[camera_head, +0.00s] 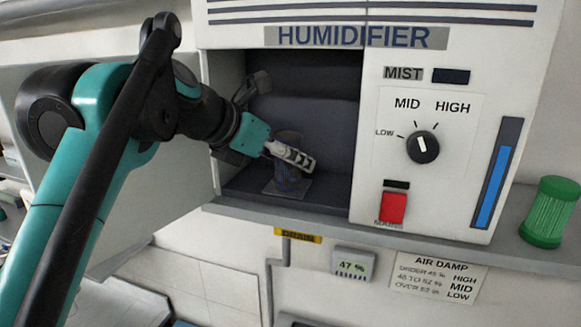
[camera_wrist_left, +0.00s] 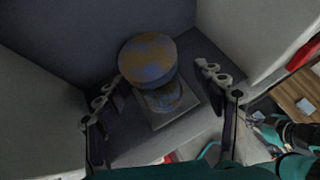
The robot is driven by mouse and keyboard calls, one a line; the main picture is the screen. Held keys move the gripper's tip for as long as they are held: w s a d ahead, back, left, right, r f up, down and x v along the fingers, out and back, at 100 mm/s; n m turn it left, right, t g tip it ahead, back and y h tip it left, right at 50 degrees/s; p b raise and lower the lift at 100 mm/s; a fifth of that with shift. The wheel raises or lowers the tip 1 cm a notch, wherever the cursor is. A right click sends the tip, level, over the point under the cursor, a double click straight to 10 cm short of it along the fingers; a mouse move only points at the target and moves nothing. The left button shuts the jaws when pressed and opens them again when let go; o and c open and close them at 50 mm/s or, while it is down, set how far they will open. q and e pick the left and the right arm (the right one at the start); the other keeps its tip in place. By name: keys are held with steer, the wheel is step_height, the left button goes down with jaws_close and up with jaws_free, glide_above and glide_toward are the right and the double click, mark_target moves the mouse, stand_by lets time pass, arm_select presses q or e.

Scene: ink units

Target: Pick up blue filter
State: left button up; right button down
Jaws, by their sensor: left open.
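The blue filter (camera_head: 287,183) is a dark blue cylinder standing upright on a small grey square plate inside the humidifier's open compartment. In the left wrist view the filter (camera_wrist_left: 148,62) shows its round top, blue with brownish patches. My left gripper (camera_head: 290,157) reaches into the compartment from the left and is open. One finger crosses in front of the filter in the head view and hides part of it. In the left wrist view the fingers of my left gripper (camera_wrist_left: 160,95) stand apart on either side of the filter; contact cannot be made out.
The humidifier (camera_head: 330,12) has compartment walls close to the left gripper. On its front are a dial (camera_head: 422,147), a red switch (camera_head: 393,207) and a blue gauge (camera_head: 490,188). A green ribbed cylinder (camera_head: 549,212) stands on the ledge at right. Teal and black arm parts show at the wrist view's lower right.

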arm_select(q)
steer(key=x, duration=0.5)
steer(key=shift+w+r+p, duration=0.1)
steer(key=shift+w+p, duration=0.3)
steer(key=shift+w, duration=0.05)
steer(key=shift+s, duration=0.2)
